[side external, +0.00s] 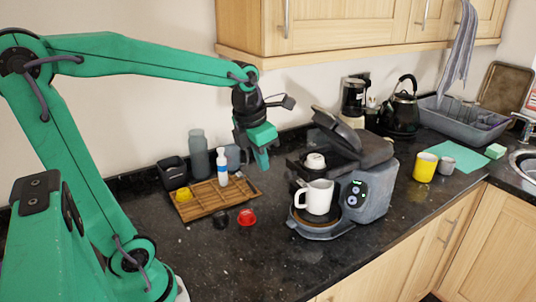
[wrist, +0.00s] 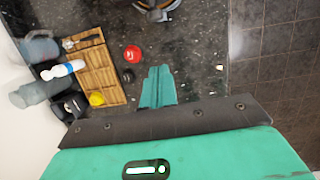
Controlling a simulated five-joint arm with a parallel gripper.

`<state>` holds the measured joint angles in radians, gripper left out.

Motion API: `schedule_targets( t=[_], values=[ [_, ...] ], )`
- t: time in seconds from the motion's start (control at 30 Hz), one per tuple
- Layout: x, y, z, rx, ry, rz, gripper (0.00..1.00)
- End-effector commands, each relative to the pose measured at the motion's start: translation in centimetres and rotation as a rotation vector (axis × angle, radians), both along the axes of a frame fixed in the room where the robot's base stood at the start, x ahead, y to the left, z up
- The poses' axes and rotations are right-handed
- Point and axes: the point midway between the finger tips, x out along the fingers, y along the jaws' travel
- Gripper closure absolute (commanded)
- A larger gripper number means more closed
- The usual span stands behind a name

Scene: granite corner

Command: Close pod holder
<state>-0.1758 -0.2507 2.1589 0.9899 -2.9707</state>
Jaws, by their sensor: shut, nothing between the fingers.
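The coffee machine (side external: 372,197) stands on the dark counter, with its pod holder lid (side external: 338,130) raised and tilted up at the top. A whitish pod (side external: 315,161) sits in the opening beneath the lid. A white mug (side external: 319,197) stands on the drip tray. My gripper (side external: 264,166) hangs to the left of the machine, above the counter, apart from the lid. In the wrist view its green fingers (wrist: 158,88) are together with nothing between them. Only the edge of the machine (wrist: 157,8) shows at the top of the wrist view.
A wooden tray (side external: 205,205) holds a white bottle (side external: 222,168) and a yellow pod (side external: 184,194). A red pod (side external: 246,217) and a black pod (side external: 221,219) lie in front. A yellow cup (side external: 424,168) and a kettle (side external: 402,108) stand right of the machine.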

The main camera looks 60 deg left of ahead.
Motion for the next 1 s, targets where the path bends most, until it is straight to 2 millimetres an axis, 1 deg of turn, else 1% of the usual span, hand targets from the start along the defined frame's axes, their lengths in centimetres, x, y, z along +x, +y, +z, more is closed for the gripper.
schedule_targets(
  t=[0.03, 0.2, 0.3, 0.4, 0.6, 0.77, 1.0],
  values=[
    [-0.2, 0.0, 0.9, 0.001, -0.005, 0.000, 1.00],
    [-0.8, 0.0, 3.3, 0.002, -0.003, 0.000, 1.00],
    [-1.0, 0.0, 4.4, 0.002, -0.002, 0.000, 1.00],
    [-1.2, 0.0, 5.0, 0.002, 0.000, 0.000, 1.00],
    [-1.4, 0.0, 5.4, 0.002, 0.001, 0.001, 1.00],
    [-1.8, -0.1, 5.3, 0.001, 0.003, 0.000, 1.00],
    [-1.7, -0.1, 4.9, 0.001, 0.003, 0.000, 1.00]
  ],
)
